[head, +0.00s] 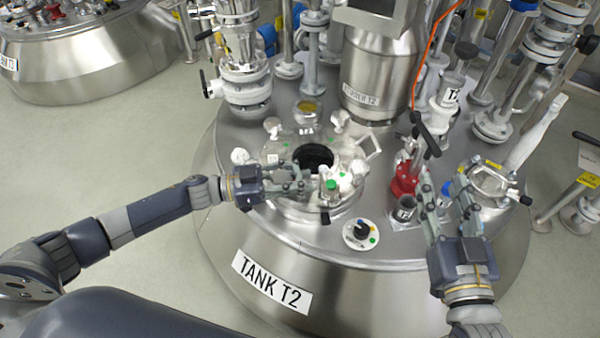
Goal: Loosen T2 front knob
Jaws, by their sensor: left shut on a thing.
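Tank T2 (350,285) is a large steel vessel with its name label on the front. Its round hatch (345,205) sits on the lid, with a dark round glass (313,157) in the middle and pale knobs around the rim. A fitting with a green top (331,185) stands just right of the fingertips. My right gripper (445,187) is open and empty above the lid's right side, apart from the hatch.
A red valve (404,180) with a black handle stands left of my right gripper. A round dial with a dark knob (361,234) lies in front of the hatch. Pipes and a steel vessel (378,75) crowd the back. Open floor (110,150) is at left.

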